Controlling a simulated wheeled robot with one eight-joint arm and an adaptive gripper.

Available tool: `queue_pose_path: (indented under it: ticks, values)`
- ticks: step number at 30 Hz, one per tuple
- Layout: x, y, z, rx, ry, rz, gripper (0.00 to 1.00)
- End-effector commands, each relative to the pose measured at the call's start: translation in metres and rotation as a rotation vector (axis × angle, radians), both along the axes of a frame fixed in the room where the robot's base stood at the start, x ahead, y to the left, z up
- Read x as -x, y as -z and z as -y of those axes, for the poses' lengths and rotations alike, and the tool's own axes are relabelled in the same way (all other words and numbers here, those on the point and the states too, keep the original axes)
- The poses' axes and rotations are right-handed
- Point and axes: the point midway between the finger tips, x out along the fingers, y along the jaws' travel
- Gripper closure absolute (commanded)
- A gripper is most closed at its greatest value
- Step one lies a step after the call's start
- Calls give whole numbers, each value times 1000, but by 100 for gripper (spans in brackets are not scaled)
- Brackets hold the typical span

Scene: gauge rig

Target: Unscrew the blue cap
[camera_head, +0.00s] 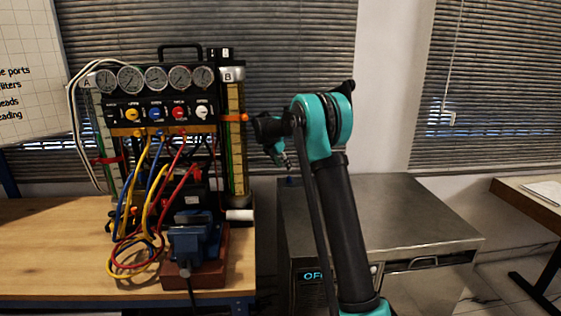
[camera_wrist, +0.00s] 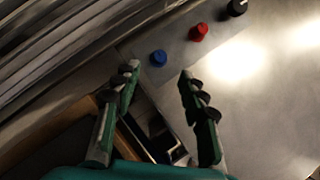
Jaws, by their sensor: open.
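The blue cap (camera_wrist: 158,57) stands on the grey metal top in the wrist view, just beyond the gap between my fingertips. In the head view a small blue spot, likely the same cap (camera_head: 290,180), shows at the left back part of the metal cabinet's top. My gripper (camera_wrist: 159,72) is open and empty, with one finger on each side of the picture and the cap apart from both. In the head view my gripper (camera_head: 284,160) points down above the cabinet's left back edge. The thread under the cap is hidden.
A red cap (camera_wrist: 199,31) and a black cap (camera_wrist: 237,7) stand in a row beyond the blue one. The metal cabinet (camera_head: 400,215) is otherwise bare on top. Left of it, a wooden bench (camera_head: 60,240) bears a gauge panel (camera_head: 155,113), hoses and a blue vise (camera_head: 190,240).

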Motion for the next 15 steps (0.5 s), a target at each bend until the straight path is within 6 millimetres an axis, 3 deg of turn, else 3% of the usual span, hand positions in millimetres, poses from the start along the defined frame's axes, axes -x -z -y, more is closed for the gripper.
queue_pose_path:
  ticks: [9, 15]
  values:
    - [-20, 48, 20, 0, 2, 1, 58]
    - [-26, 65, 27, -1, 0, 1, 58]
